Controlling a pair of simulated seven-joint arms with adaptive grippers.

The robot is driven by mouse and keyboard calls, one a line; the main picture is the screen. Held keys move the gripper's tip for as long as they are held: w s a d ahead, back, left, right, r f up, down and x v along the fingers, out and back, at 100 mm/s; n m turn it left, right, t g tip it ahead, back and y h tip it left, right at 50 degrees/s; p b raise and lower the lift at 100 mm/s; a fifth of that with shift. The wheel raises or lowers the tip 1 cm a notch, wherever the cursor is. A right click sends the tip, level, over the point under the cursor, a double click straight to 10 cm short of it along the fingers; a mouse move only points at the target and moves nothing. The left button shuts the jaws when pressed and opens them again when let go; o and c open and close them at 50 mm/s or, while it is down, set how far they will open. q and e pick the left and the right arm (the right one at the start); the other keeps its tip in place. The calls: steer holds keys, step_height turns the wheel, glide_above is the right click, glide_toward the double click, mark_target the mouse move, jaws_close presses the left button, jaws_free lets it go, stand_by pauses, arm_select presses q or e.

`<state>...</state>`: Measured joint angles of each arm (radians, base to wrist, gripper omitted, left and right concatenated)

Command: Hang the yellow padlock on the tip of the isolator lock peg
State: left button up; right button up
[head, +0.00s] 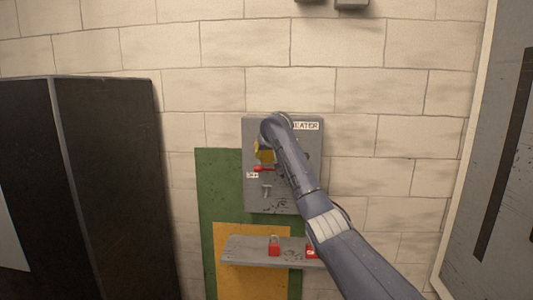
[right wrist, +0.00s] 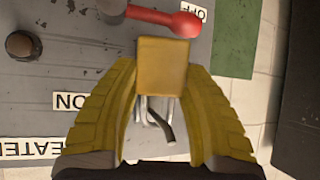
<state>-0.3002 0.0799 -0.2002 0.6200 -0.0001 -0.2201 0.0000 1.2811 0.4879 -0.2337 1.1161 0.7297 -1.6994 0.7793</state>
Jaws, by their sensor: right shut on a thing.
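The grey isolator box (head: 253,204) hangs on the wall, with a red lever (head: 264,169) by the OFF label. A small grey peg-like fitting (head: 266,189), apparently the lock peg, sticks out below the lever. My right gripper (right wrist: 163,78) has its yellow ridged fingers shut on the yellow padlock (right wrist: 163,62). The padlock's metal shackle (right wrist: 157,122) shows between the fingers, on the side toward the palm. In the head view my right gripper (head: 265,151) is in front of the box, above the lever; the padlock cannot be told from the fingers there. My left gripper is not in view.
A grey shelf (head: 245,250) below the box bears red padlocks (head: 274,246). A dark cabinet (head: 115,190) stands at the left, a grey panel (head: 485,150) at the right. A dark round knob (right wrist: 22,45) juts from the box near the ON label.

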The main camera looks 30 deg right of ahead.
stand_by(0.4)
steer(key=o, duration=1.3)
